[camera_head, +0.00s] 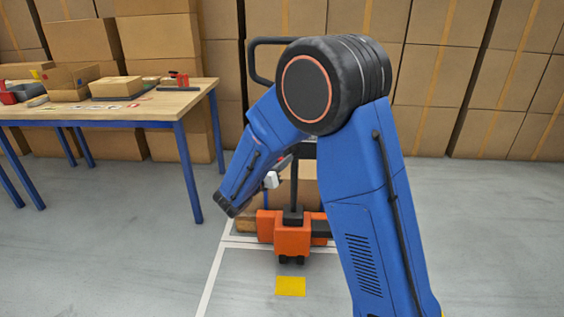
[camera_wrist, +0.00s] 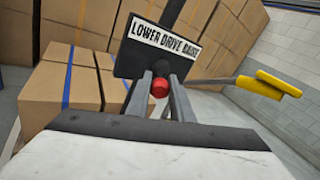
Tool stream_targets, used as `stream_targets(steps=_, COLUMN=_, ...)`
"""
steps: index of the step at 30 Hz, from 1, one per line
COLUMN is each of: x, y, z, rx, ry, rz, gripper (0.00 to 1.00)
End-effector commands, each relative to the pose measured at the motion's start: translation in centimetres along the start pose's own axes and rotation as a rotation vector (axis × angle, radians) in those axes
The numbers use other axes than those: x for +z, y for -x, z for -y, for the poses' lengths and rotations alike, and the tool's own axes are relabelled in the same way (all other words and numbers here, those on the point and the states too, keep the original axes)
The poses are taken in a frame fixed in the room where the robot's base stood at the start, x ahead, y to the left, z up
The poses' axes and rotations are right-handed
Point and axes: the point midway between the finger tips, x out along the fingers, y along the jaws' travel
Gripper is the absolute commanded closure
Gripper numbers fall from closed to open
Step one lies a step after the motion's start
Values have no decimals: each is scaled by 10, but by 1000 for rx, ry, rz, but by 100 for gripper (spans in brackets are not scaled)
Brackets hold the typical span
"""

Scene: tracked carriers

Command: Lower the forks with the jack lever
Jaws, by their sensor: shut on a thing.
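The jack lever ends in a red knob (camera_wrist: 159,88), seen in the wrist view just below a dark plate (camera_wrist: 130,63) lettered LOWER DRIVE RAISE. My gripper (camera_wrist: 160,80) has its two grey fingers on either side of the knob and is shut on it. The lever's shaft is mostly hidden, so its exact setting cannot be told. In the head view the orange pallet jack (camera_head: 292,238) stands on the floor behind my blue arm, which hides much of its column. Its black loop handle (camera_head: 252,62) shows above. The forks cannot be made out clearly.
Cardboard boxes (camera_wrist: 60,95) with blue straps stand beyond the plate. A yellow bar (camera_wrist: 268,84) juts out to the right of my gripper. A wooden table (camera_head: 150,104) with boxes and tools stands at the left. The floor at the right is clear.

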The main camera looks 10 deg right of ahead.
Motion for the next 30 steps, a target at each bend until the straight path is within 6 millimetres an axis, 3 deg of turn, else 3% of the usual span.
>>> stream_targets(steps=19, x=-3, y=-1, z=10, rx=-7, ry=1, rz=-2, gripper=100)
stream_targets(steps=30, x=-8, y=-5, z=27, rx=-8, ry=1, rz=-3, gripper=100)
